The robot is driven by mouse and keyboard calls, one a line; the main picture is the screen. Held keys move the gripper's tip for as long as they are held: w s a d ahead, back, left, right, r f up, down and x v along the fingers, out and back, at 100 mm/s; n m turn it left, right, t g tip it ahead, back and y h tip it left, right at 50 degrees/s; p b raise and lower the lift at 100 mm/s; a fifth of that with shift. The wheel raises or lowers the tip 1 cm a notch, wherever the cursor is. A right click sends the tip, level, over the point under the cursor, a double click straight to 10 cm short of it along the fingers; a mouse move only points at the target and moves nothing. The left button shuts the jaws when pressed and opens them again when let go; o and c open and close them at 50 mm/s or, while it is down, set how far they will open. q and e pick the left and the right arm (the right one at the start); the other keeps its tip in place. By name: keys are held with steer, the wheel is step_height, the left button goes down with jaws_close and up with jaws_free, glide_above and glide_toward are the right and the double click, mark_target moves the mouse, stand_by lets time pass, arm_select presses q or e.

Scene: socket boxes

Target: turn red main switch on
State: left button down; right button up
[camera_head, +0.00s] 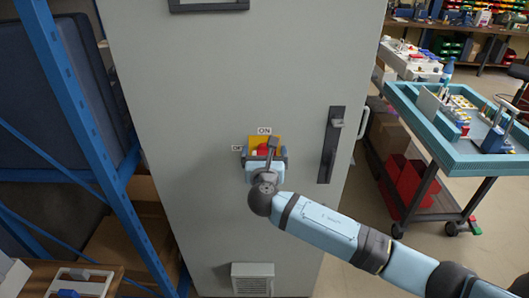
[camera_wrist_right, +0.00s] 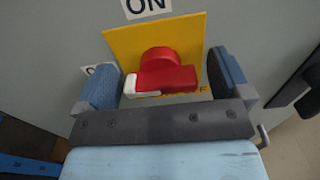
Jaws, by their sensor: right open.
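The red main switch (camera_wrist_right: 163,72) sits on a yellow plate (camera_wrist_right: 122,45) on the grey cabinet door. In the right wrist view its handle lies roughly sideways, with a white mark at its left end. An ON label (camera_wrist_right: 146,7) is above the plate; an OFF label at the left is partly hidden. My right gripper (camera_wrist_right: 170,80) is open, with one finger on each side of the handle and a gap at least on the right. In the head view the red switch (camera_head: 263,149) is partly covered by my right gripper (camera_head: 264,155). My left gripper is not in view.
The grey cabinet (camera_head: 190,100) has a black door latch (camera_head: 327,160) right of the switch and a vent (camera_head: 252,280) low down. A blue rack (camera_head: 85,130) stands at the left. A blue cart (camera_head: 455,165) with parts stands at the right.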

steer(key=c, duration=0.9)
steer(key=shift+c, duration=0.2)
